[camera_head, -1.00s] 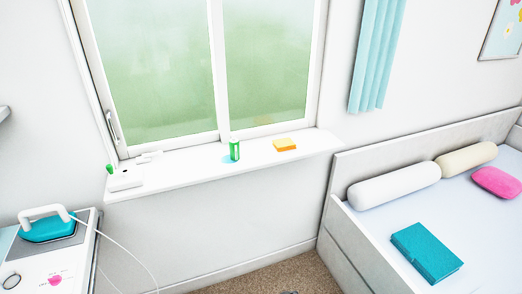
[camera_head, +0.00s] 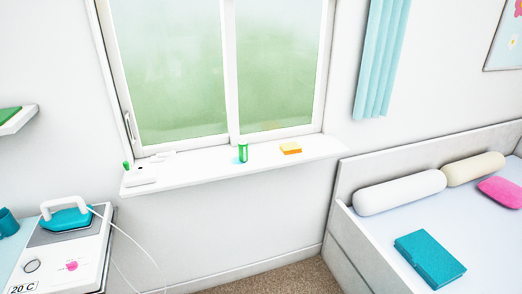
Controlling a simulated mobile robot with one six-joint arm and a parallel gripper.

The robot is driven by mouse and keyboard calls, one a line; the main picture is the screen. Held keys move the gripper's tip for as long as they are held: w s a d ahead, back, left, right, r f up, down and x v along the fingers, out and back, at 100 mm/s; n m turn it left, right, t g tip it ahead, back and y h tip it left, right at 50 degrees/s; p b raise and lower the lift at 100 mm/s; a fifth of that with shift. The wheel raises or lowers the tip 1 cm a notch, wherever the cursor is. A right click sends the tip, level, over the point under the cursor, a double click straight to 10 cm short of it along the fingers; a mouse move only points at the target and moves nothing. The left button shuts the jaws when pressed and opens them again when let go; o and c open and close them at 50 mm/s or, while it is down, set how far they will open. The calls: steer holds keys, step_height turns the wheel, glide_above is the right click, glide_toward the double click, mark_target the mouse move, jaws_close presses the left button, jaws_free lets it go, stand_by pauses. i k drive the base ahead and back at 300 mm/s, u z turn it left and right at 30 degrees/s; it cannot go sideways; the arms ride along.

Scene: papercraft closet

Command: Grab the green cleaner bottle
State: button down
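A small green bottle (camera_head: 243,153) with a pale label stands upright on the white windowsill (camera_head: 205,170), near the middle below the window's centre bar. An orange sponge-like block (camera_head: 290,148) lies to its right. A second, smaller green item (camera_head: 127,166) is at the sill's left end, by a white box (camera_head: 141,175); I cannot tell what it is. My gripper is not in view.
An ironing station with a teal iron (camera_head: 67,216) and a white cord stands at the lower left. A bed (camera_head: 352,235) with bolsters and a teal book (camera_head: 430,259) fills the right. A shelf (camera_head: 20,122) juts from the left wall. Carpeted floor (camera_head: 285,276) shows below the sill.

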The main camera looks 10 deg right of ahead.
mark_target(243, 145)
steer(key=u, duration=0.1)
steer(key=i, duration=0.95)
steer(key=z, duration=0.25)
steer(key=k, duration=0.6)
steer(key=u, duration=1.05)
